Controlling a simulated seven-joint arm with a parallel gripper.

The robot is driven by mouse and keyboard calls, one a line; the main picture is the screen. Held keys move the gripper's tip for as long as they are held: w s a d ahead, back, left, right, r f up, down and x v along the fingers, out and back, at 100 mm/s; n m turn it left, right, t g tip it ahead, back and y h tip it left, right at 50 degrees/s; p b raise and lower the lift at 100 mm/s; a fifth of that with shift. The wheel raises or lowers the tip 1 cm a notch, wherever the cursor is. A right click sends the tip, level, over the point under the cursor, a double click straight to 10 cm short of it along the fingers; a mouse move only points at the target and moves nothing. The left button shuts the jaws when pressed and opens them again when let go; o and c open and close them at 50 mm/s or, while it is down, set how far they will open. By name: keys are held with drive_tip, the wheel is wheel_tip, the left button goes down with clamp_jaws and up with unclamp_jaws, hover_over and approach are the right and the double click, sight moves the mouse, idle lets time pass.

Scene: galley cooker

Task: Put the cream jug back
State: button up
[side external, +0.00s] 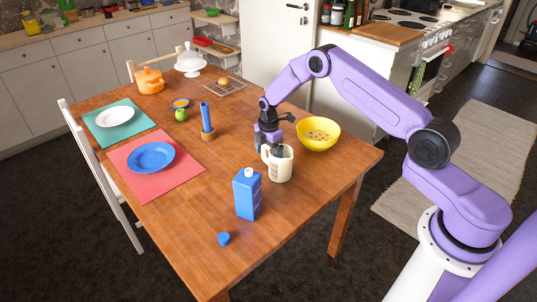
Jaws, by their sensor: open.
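The cream jug (280,165) stands upright on the wooden table, near its right-hand side. It is a pale cream colour, and its handle is on the left, partly by my fingers. My gripper (267,145) is open and low, pointing down at the jug's upper left, close to the handle. I cannot tell whether the fingers are around the handle or touching the jug. The inside of the jug is hard to see.
A yellow bowl (318,134) stands close behind the jug, to the right. A blue carton (247,194) stands in front, with a blue cap (224,239) nearby. The table's front right is clear.

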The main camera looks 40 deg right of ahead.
wheel_tip(320, 180, up, 12)
drive_tip(key=shift+f, duration=0.2)
drive_tip(key=s+a+r+m, duration=0.1)
drive_tip(key=s+a+r, duration=0.55)
drive_tip(key=s, duration=0.25)
drive_tip(key=s+a+r+m, duration=0.1)
drive_tip(key=s+a+r, duration=0.5)
drive_tip(key=s+a, duration=0.2)
drive_tip(key=s+d+r+m, duration=0.1)
drive_tip(key=s+d, duration=0.1)
drive_tip(key=s, duration=1.1)
drive_tip(key=s+d+r+m, duration=0.1)
drive_tip(key=s+d, duration=0.1)
drive_tip(key=s, duration=1.2)
drive_tip(key=shift+d+r+m, duration=0.2)
drive_tip(key=shift+d+m, duration=0.05)
drive_tip(key=shift+m, duration=0.15)
